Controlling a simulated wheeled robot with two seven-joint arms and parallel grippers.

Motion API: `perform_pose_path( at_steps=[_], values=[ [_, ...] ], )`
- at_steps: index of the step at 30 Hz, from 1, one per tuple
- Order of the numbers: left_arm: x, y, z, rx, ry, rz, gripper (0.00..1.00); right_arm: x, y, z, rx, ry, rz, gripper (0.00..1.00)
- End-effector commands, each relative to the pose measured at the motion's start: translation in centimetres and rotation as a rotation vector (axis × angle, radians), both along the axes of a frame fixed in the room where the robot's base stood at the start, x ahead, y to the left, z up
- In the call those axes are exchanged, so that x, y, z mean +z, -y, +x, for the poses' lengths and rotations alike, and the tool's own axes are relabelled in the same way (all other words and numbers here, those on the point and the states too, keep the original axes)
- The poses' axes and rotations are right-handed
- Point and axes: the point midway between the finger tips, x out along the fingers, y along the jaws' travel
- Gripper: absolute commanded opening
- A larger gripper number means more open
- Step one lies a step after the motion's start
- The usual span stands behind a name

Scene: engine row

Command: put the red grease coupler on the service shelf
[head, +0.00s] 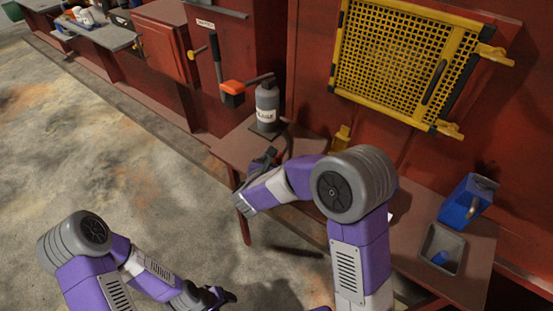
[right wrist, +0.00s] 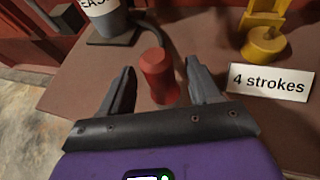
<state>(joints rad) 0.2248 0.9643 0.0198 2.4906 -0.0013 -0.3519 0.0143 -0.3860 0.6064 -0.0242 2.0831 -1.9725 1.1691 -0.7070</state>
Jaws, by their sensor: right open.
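The red grease coupler (right wrist: 158,68) stands upright on the brown bench (right wrist: 85,75) in the right wrist view. My right gripper (right wrist: 160,66) is open, with a dark finger on each side of the coupler and gaps showing between. In the head view my right gripper (head: 268,158) is over the bench near the grey grease canister (head: 267,108); I cannot make out the coupler there. My left gripper (head: 218,296) is low at the bottom, away from the bench; its jaw opening is unclear. A grey shelf (head: 108,36) with several items is at the upper left; I cannot tell whether it is the service shelf.
The canister's dark hose (right wrist: 155,30) curves behind the coupler. A yellow fitting (right wrist: 264,42) and a "4 strokes" card (right wrist: 268,83) are to the right. A blue container (head: 466,203) and a grey tray (head: 442,250) stand on the bench's right end. A yellow mesh guard (head: 408,62) is above.

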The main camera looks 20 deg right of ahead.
Motion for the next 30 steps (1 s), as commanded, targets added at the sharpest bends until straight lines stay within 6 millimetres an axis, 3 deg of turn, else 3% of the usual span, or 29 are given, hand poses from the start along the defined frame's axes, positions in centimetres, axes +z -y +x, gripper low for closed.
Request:
perform_pose_path(
  at_steps=[12, 22, 26, 29, 30],
  values=[
    [2.2, 0.0, 0.0, 0.0, 0.0, 0.0, 0.62, 3.6, -4.6, -6.7, 0.004, 0.001, 0.0, 0.62],
    [2.5, 0.0, 0.0, 0.0, 0.0, 0.0, 0.62, 3.8, -5.4, -8.5, -0.008, -0.012, 0.008, 0.62],
    [2.5, 0.0, 0.0, 0.0, 0.0, 0.0, 0.62, -0.6, -3.9, -10.0, -0.091, -0.137, 0.098, 0.62],
    [2.5, 0.0, 0.0, 0.0, 0.0, 0.0, 0.62, -7.0, -2.2, -13.6, -0.263, -0.323, 0.27, 0.62],
    [2.5, 0.0, 0.0, 0.0, 0.0, 0.0, 0.62, -9.8, -1.7, -15.8, -0.365, -0.404, 0.365, 0.62]
  ],
)
